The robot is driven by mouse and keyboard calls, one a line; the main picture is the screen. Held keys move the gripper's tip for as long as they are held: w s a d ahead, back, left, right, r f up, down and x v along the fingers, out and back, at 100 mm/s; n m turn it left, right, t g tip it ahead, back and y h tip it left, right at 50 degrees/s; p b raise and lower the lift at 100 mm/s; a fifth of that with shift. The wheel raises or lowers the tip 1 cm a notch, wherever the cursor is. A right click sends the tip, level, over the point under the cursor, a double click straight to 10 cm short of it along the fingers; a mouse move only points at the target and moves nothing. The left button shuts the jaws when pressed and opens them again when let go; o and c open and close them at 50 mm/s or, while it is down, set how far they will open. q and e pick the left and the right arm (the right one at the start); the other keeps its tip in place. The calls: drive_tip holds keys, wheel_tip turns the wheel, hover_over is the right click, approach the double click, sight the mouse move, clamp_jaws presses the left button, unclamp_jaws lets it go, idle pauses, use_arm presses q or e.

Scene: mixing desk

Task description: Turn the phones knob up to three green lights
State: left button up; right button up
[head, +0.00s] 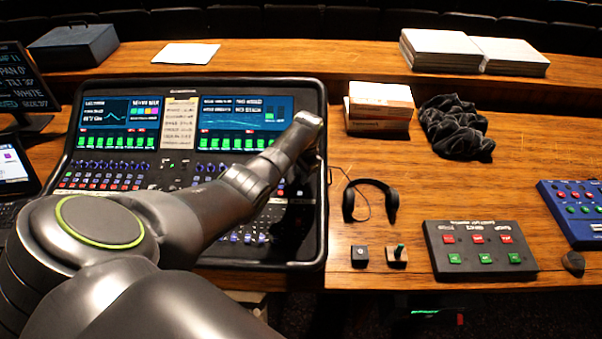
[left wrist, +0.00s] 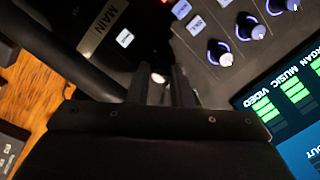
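The mixing desk (head: 264,88) is a wide black console with two lit screens and rows of knobs and buttons. My left arm reaches across it, and its wrist bends over the desk's right side. In the left wrist view my left gripper (left wrist: 160,76) has two dark fingers apart, with a small pale spot showing between them. Several knobs with blue-violet rings (left wrist: 219,52) stand to the right of the fingers. A label reading MAIN (left wrist: 104,27) is at the upper left. I cannot make out which knob is the phones knob. My right gripper is out of view.
Green level bars show on a screen (left wrist: 285,110) beside the knobs. Right of the desk lie headphones (head: 370,190), a small lever box (head: 397,255), a button box (head: 478,250) and a black cloth (head: 455,127). Bare wood separates them.

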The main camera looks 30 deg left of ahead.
use_arm(q)
drive_tip(key=o, duration=0.4)
drive_tip(key=shift+o, duration=0.2)
drive_tip(key=shift+r, duration=0.15)
wheel_tip(320, 180, up, 17)
drive_tip(key=d, duration=0.1)
drive_tip(key=shift+d, duration=0.35)
drive_tip(key=shift+w, duration=0.1)
